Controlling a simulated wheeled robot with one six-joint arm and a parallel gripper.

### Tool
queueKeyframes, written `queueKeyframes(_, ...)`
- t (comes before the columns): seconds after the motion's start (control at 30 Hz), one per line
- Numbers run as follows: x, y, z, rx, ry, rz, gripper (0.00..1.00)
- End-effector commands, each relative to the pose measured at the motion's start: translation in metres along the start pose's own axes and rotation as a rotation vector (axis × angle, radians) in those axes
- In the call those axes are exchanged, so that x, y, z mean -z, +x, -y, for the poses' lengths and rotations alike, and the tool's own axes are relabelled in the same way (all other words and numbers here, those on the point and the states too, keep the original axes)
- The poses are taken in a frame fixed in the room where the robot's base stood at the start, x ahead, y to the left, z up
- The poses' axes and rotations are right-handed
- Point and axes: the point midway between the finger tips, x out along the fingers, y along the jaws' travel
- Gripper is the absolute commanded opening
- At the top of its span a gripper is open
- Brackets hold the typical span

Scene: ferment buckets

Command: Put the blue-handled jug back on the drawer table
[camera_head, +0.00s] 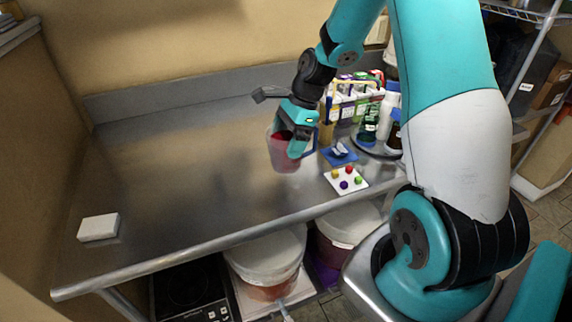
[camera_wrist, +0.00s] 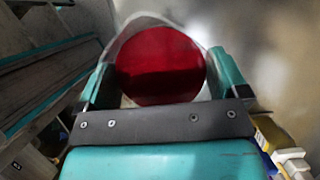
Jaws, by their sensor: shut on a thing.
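My gripper (camera_head: 296,130) is shut on a clear jug (camera_head: 281,156) with red liquid in it. A bit of blue handle (camera_head: 310,142) shows at the jug's right side. In the head view the jug appears upright, over the steel table (camera_head: 190,160); I cannot tell whether its base touches the top. In the wrist view the jug (camera_wrist: 213,85) sits between my fingers (camera_wrist: 162,84), with the red liquid filling its middle. The gripper hides part of the jug.
Right of the jug stand a blue dish (camera_head: 338,156), a white card with coloured balls (camera_head: 347,181) and a rack of bottles (camera_head: 352,97). A white block (camera_head: 98,227) lies at the table's left. Lidded buckets (camera_head: 266,254) stand below. The table's middle and left are mostly clear.

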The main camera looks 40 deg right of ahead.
Motion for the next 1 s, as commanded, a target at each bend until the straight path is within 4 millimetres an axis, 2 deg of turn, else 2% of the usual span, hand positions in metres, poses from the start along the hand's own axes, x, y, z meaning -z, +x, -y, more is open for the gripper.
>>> queueKeyframes(0.1,0.009,0.025,-0.001,-0.004,0.0,0.002,0.47)
queueKeyframes(0.2,0.014,0.038,0.0,-0.002,-0.002,0.001,0.47)
queueKeyframes(0.37,0.019,0.05,0.0,0.0,-0.002,0.001,0.47)
queueKeyframes(0.6,0.031,0.078,0.0,-0.001,-0.002,0.002,0.47)
queueKeyframes(1.0,0.033,0.084,0.0,0.001,-0.003,0.001,0.47)
